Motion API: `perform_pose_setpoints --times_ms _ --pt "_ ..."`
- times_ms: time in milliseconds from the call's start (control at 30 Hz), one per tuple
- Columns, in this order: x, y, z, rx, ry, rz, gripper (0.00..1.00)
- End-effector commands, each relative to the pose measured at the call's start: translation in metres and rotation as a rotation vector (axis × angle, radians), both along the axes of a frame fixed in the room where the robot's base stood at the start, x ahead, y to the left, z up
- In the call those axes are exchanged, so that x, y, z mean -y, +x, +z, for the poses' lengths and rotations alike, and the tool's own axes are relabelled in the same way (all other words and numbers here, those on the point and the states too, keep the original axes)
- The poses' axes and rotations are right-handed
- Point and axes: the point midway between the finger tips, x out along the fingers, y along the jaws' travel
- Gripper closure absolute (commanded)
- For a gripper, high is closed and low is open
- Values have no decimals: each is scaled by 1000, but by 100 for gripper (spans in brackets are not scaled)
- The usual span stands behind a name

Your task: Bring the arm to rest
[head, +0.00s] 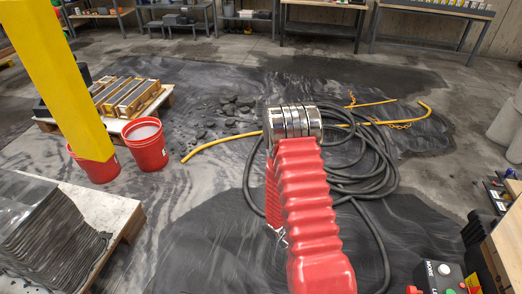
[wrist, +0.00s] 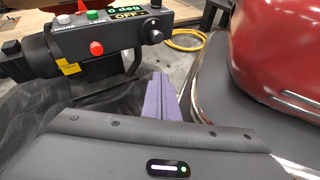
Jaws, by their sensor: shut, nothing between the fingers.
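My gripper shows in the wrist view as two purple fingers (wrist: 163,97) lying side by side, closed together with nothing between them. They rise from behind my dark wrist housing, to the right of a black control box with buttons. In the head view, my red ribbed arm reaches up the middle and ends at a silver joint at the top. My gripper is hidden behind the arm in that view.
The control box (wrist: 105,38) with red and green buttons stands close to my fingers; it also shows in the head view (head: 437,277). A coiled black hose (head: 365,180) lies on the floor behind my arm. Red buckets (head: 146,150) and a layered grey print (head: 45,230) are left.

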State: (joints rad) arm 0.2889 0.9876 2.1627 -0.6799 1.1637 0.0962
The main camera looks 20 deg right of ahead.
Motion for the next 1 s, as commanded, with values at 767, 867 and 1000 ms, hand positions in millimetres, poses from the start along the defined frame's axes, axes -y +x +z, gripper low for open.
perform_pose_setpoints --times_ms 767,867,1000 --pt "-63 75 93 473 36 -176 100" --pt "-71 84 106 534 45 -191 100" --pt "-82 94 124 621 58 -211 100"
